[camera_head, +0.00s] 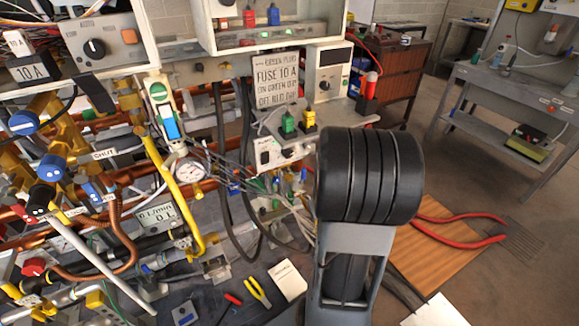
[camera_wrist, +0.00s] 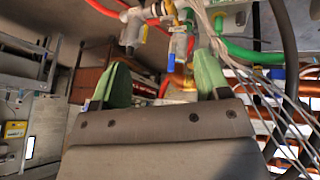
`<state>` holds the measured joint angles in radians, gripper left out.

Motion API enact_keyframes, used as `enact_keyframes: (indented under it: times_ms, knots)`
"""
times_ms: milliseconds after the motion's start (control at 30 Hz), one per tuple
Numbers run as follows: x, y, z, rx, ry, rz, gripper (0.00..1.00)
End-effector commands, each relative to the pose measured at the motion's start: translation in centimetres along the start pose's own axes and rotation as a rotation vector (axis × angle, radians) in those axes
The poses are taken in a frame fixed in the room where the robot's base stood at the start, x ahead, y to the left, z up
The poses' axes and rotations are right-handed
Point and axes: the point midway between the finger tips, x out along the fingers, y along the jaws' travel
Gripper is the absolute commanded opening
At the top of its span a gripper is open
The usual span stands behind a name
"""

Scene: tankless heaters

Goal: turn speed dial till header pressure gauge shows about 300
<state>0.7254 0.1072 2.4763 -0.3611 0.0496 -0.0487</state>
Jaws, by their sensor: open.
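A round white gauge (camera_head: 189,170) sits among the pipes left of centre in the head view; its reading is too small to make out. A black dial (camera_head: 95,48) is on a white-framed panel at the upper left. A small black knob (camera_head: 324,85) is on a grey box with a dark display. I cannot tell which is the speed dial. My gripper (camera_wrist: 162,82) shows in the wrist view, its two green fingertips spread apart with nothing held. Metal hose fittings (camera_wrist: 179,48) appear beyond and between the fingertips. In the head view the gripper cannot be made out.
My black and grey arm fills the centre right of the head view. A small white pump box (camera_head: 270,155), copper pipes, yellow pipes (camera_head: 182,195) and hanging cables crowd the left.

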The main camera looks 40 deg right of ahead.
Motion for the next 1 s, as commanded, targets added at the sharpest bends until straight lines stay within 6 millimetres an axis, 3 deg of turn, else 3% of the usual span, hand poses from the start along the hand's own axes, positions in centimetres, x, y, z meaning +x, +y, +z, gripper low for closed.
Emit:
enact_keyframes:
  times_ms: [33, 100, 233, 333, 500, 700, 1000]
  knots:
    - [2.6, 0.9, 0.4, -0.009, 0.07, 0.006, 0.69]
    - [4.3, 1.7, -0.3, -0.039, 0.198, 0.002, 0.69]
    - [5.4, 1.9, -2.5, -0.102, 0.454, -0.024, 0.69]
    - [4.5, 1.1, -4.7, -0.153, 0.65, -0.059, 0.69]
    - [0.9, -0.5, -8.1, -0.222, 0.941, -0.109, 0.69]
    - [-1.8, -1.2, -9.7, -0.246, 1.122, -0.133, 0.69]
    - [-1.2, -2.0, -12.8, -0.25, 1.162, -0.134, 0.69]
